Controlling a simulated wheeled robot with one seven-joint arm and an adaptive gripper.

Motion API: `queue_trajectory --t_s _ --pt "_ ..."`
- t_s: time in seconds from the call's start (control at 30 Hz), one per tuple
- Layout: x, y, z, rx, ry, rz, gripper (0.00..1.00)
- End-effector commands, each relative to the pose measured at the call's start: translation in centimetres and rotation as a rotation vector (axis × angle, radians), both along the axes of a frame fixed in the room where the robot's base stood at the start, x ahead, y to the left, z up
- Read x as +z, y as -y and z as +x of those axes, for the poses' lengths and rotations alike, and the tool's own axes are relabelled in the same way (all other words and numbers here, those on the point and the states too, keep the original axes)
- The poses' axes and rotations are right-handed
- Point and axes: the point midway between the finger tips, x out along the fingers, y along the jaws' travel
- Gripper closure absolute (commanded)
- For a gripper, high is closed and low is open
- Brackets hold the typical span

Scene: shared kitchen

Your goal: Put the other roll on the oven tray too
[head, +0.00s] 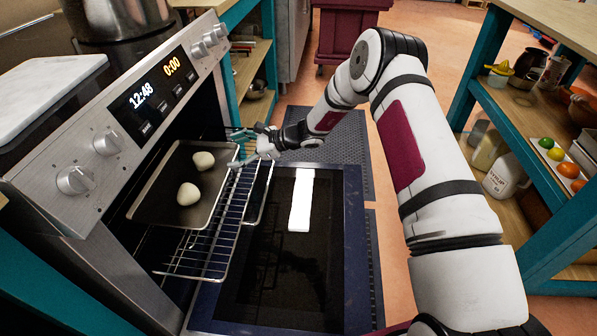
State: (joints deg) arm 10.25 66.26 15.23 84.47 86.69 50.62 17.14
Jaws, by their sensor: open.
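Two pale, round rolls lie on the dark oven tray (160,205) in the head view. One roll (203,160) is at the far right part of the tray, close to my gripper. The other roll (188,194) is nearer, towards the tray's middle. The two rolls are apart. My gripper (234,149) is open and reaches in from the right at the tray's right edge. Its teal fingers are just right of the far roll, with no roll seen between them. Whether a fingertip touches that roll is too small to tell.
The tray sits on a pulled-out wire rack (205,250) in the oven. The open oven door (280,265) lies flat below it. The control panel (150,100) with knobs overhangs the tray's left side. A shelf unit (535,175) with fruit and bottles stands at right.

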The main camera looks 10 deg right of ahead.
Motion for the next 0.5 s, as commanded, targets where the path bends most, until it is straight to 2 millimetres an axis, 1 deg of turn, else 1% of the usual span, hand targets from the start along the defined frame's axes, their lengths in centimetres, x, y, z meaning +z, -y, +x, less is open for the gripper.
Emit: queue_trajectory --t_s 0.17,0.27,0.37,0.4,0.47,0.5 --pt "0.1 0.0 0.0 0.002 0.003 -0.001 0.29" --pt "1.5 -0.2 -0.4 0.03 0.026 -0.016 0.29" --pt "4.6 -0.5 -1.7 0.103 0.08 -0.056 0.29" --pt "6.2 -0.6 -2.5 0.144 0.109 -0.078 0.29" --pt "8.8 -0.7 -4.0 0.21 0.157 -0.118 0.29" --pt "10.5 -0.8 -5.2 0.257 0.188 -0.146 0.29"
